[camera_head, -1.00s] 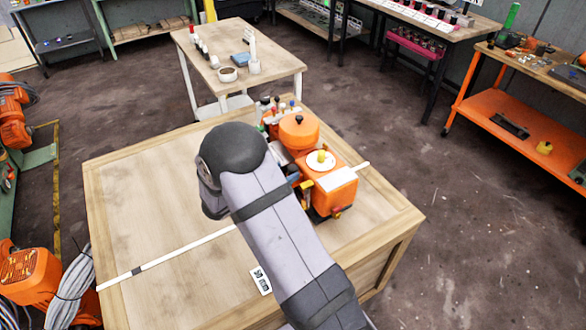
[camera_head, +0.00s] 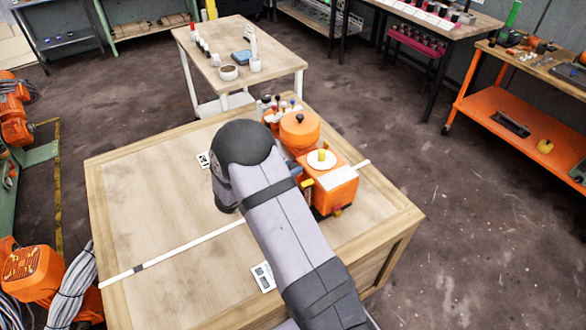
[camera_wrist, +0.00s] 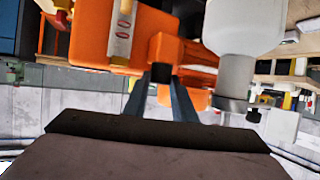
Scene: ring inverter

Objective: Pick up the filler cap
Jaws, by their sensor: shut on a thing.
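My gripper (camera_wrist: 161,78) shows in the wrist view, its two grey fingers close together with a small dark piece (camera_wrist: 160,72) between their tips. The piece looks like the filler cap, but little of it shows. Orange machine parts (camera_wrist: 95,35) lie just beyond the fingertips, and I cannot tell whether the piece touches them. In the head view my arm hides the gripper. The orange machine (camera_head: 335,190) stands at the right of the wooden bench, with a yellow knob (camera_head: 322,155) on a white disc. Behind it is a round orange tank (camera_head: 299,134) with a black knob.
The wooden bench top (camera_head: 140,200) is mostly clear at the left. A white strip (camera_head: 190,243) crosses it, and printed cards (camera_head: 263,278) lie on it. Small bottles (camera_head: 275,107) stand behind the tank. A white-legged table (camera_head: 215,70) stands farther back.

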